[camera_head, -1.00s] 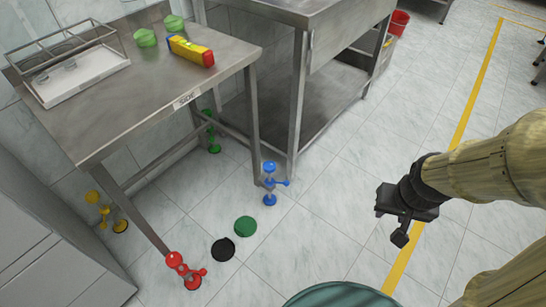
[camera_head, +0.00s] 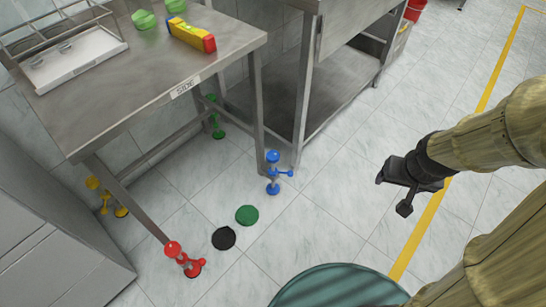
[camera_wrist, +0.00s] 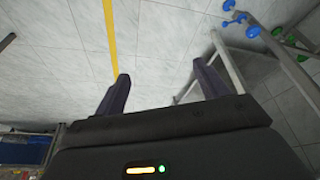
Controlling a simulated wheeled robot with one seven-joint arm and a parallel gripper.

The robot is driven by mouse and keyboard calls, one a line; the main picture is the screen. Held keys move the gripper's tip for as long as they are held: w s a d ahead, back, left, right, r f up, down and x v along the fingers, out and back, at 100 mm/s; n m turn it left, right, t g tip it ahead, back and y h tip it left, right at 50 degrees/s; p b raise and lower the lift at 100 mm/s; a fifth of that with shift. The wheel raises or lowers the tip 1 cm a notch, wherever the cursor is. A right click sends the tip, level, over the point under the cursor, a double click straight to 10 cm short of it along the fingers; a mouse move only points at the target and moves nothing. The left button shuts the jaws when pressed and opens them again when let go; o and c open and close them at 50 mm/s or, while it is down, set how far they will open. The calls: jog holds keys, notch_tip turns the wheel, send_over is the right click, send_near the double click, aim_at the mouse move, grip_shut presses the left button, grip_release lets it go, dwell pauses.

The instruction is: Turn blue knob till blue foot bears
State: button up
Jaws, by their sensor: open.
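The blue foot assembly stands at the near right leg of the steel table, with its blue knob (camera_head: 272,157) at the top, a small blue ball handle to the right, and a blue foot (camera_head: 273,188) at floor level. It also shows at the top right of the wrist view, where a blue disc (camera_wrist: 252,32) is seen. I cannot tell whether the foot touches the floor. My gripper (camera_head: 408,190) is right of it in the head view, well apart. In the wrist view its two fingers (camera_wrist: 160,85) are spread with nothing between them.
The steel table (camera_head: 150,85) carries a white tray (camera_head: 75,60), a coloured level (camera_head: 192,35) and green pieces (camera_head: 144,19). Red (camera_head: 183,260), yellow (camera_head: 105,198) and green (camera_head: 215,120) feet stand at other legs. Black (camera_head: 224,238) and green (camera_head: 247,215) discs lie on the floor. Floor right of the blue foot is clear.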

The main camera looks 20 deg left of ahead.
aim_at(273, 155)
jog(key=w+a+f+n+t+y+b, duration=0.1)
jog(key=w+a+f+n+t+b, duration=0.15)
jog(key=w+f, duration=0.65)
jog(key=w+a+f+n+t+y+b, duration=0.25)
jog(key=w+a+f+t, duration=0.2)
jog(key=w, duration=0.95)
jog(key=w+a+f+n+y+b, duration=0.35)
jog(key=a+f, duration=0.35)
jog(key=f, duration=0.4)
jog(key=s+a+f+n+g+y+b, duration=0.1)
jog(key=s+a+f+n+y, duration=0.1)
jog(key=s+a+f+y, duration=0.2)
jog(key=s+a+f+n+g+y+b, duration=0.2)
jog(key=s+a+f+y, duration=0.3)
jog(key=f, duration=0.5)
jog(key=shift+y, duration=0.3)
jog(key=shift+a, duration=0.2)
jog(key=b+x, duration=0.8)
jog(key=x, duration=0.8)
jog(key=shift+s+a+f+b, duration=0.1)
jog(key=shift+a+f+b, duration=0.05)
jog(key=shift+a+b, duration=0.25)
jog(key=shift+w+a, duration=0.2)
jog(key=shift+a, duration=0.1)
